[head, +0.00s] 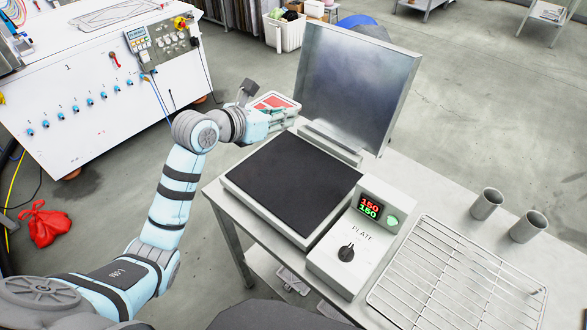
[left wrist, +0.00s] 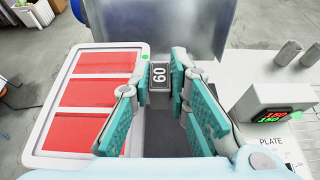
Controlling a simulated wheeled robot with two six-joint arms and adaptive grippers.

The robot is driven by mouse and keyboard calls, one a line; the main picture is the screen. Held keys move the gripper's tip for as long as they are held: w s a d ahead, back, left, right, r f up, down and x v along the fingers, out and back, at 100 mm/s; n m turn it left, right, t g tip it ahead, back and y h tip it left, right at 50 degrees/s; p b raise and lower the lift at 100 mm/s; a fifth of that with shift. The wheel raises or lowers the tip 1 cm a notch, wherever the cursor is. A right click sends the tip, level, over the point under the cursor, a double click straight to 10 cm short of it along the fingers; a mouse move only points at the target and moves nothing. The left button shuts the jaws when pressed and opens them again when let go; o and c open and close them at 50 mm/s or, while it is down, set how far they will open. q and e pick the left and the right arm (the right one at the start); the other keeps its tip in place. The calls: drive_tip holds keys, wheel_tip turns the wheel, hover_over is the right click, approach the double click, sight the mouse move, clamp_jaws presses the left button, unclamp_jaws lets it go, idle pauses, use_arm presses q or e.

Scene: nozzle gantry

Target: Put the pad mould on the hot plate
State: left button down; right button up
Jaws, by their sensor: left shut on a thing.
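The pad mould (head: 272,101) is a white frame with red panels. It also shows at the left of the left wrist view (left wrist: 135,60), with a dark tab marked "60" at its right side. My left gripper (head: 283,113) is shut on this tab, the teal fingers on either side of it (left wrist: 160,78). The gripper and mould are at the far left corner of the hot plate (head: 293,184). The plate's dark, flat top is bare. I cannot tell the mould's height over it. My right gripper is not in view.
An upright metal panel (head: 352,85) stands behind the plate. The control box (head: 358,235), reading 150 in red and green, stands at its right. A wire rack (head: 455,280) and two metal cups (head: 487,204) are farther right on the table. A white machine (head: 100,80) stands at left.

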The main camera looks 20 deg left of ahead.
use_arm(q)
drive_tip(key=f+b, duration=0.1)
drive_tip(key=f, duration=0.8)
drive_tip(key=f+b, duration=0.2)
drive_tip(key=f, duration=0.8)
drive_tip(key=shift+s+f, duration=0.2)
drive_tip(key=shift+f, duration=0.1)
drive_tip(key=shift+r, duration=0.1)
drive_tip(key=shift+a, duration=0.1)
drive_tip(key=c, duration=1.5)
unclamp_jaws()
drive_tip(key=shift+c, duration=0.2)
